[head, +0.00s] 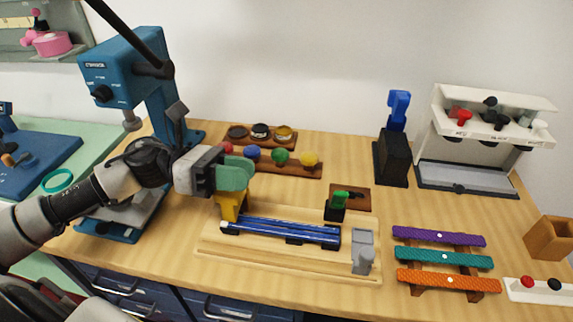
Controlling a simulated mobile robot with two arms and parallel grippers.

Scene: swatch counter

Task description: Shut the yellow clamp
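The yellow clamp (230,207) stands at the left end of a pale wooden board, beside a bundle of blue rods (285,232). My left gripper (238,184) reaches in from the left, with its green fingers right above the yellow clamp. They hide the clamp's upper part, so I cannot see how its lever stands, whether they touch it, or whether the fingers are apart or closed. A green-handled clamp (337,208) stands behind the rods' right end, and a grey clamp (362,252) stands at the board's right. My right gripper is not in view.
A blue drill press (125,70) stands behind my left arm. Coloured knobs on wooden strips (290,170) lie behind the board. Purple, teal and orange slats (443,258) lie to the right. A black block with a blue handle (391,158) stands at the back.

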